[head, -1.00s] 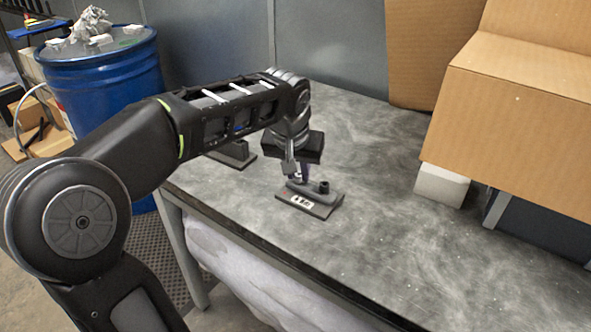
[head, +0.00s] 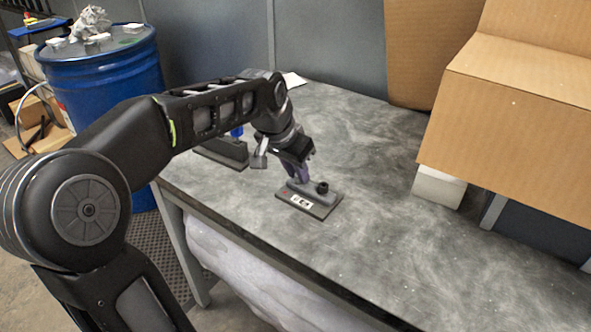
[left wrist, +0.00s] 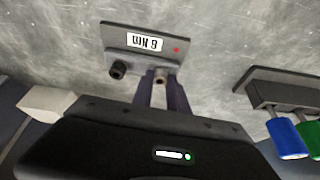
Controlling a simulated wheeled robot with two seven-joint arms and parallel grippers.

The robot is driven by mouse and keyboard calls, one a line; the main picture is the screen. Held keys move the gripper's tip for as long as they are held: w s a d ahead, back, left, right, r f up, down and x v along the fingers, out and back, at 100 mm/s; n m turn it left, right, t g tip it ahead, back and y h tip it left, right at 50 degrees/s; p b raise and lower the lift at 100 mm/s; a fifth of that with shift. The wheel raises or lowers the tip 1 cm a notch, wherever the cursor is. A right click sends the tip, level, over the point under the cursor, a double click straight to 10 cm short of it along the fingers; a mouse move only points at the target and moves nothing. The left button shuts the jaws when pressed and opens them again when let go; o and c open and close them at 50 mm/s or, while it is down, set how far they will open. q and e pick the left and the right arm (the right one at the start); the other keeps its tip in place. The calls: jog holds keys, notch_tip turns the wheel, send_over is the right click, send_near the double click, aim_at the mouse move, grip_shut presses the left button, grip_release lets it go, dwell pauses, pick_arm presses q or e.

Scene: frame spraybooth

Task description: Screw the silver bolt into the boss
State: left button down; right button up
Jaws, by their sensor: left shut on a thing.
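A dark plate (head: 310,203) with a white label and a red dot lies on the bench. The label also shows in the left wrist view (left wrist: 144,43). A raised bar on the plate carries a black round socket-like piece (head: 322,188) at one end. My left gripper (left wrist: 161,86) is over the bar's other end, beside that piece, with its purple-grey fingers shut on a small silver bolt (left wrist: 160,75). The bolt stands at the bar; the boss under it is hidden, so I cannot tell how deep it sits. My right gripper is not in view.
A dark holder (left wrist: 265,93) with blue-handled (left wrist: 287,138) and green-handled tools stands near the plate. A large cardboard box (head: 510,120) and a white block (head: 440,187) are at the right. A blue drum (head: 105,85) stands left of the bench. The bench's right front is clear.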

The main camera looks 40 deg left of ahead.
pick_arm(q)
jog(key=shift+w+m+h, duration=0.1)
jog(key=shift+m+h, duration=0.5)
jog(key=shift+m, duration=0.6)
jog(key=shift+m+h, duration=0.3)
jog(key=shift+m, duration=0.8)
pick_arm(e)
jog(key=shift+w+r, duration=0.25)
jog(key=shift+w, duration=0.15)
pick_arm(q)
jog(key=shift+f, duration=0.1)
jog(key=shift+m+g, duration=0.3)
jog(key=shift+m, duration=0.1)
jog(key=c, duration=1.2)
grip_release()
jog(key=shift+a, duration=0.1)
